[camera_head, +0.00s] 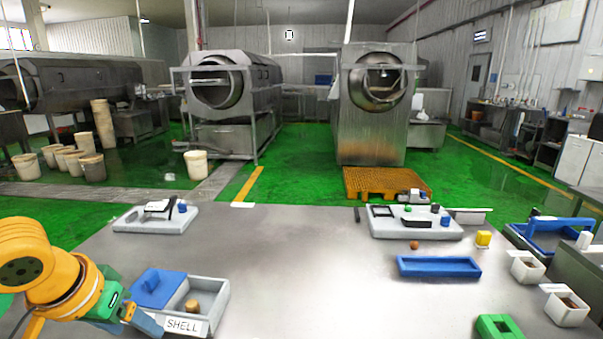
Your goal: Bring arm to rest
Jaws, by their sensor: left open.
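My left arm (50,270), orange and yellow, comes in from the left edge over the near left of the table. My left gripper (138,305) is open beside the left end of a grey tray labelled SHELL (217,297). I see nothing held in it. Whether it touches the tray is unclear. My right gripper is out of view.
The grey table (300,260) is clear in the middle. A pale tray (155,218) stands far left, another (416,222) far right.

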